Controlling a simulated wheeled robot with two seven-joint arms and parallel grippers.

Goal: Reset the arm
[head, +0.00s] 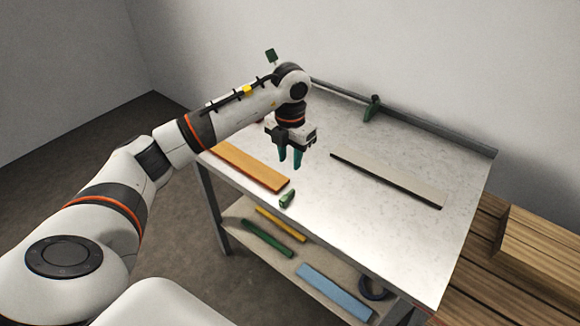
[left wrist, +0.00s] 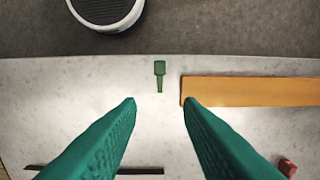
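My left arm reaches in from the left over the pale speckled table (head: 410,235). Its gripper (head: 290,163) points down above the table with two teal fingers. In the left wrist view the fingers (left wrist: 160,102) are apart with nothing between them, so it is open and empty. Below it, near the front edge, a small green tool (head: 287,198) lies on the table; it also shows in the left wrist view (left wrist: 160,75). My right gripper is in neither view.
An orange plank (head: 250,165) lies at the table's left, a grey dark-edged board (head: 390,179) at the right. Another green tool (head: 372,108) is at the back rail. A lower shelf holds a blue board (head: 335,292) and coloured strips. Wooden beams (head: 540,250) stand right.

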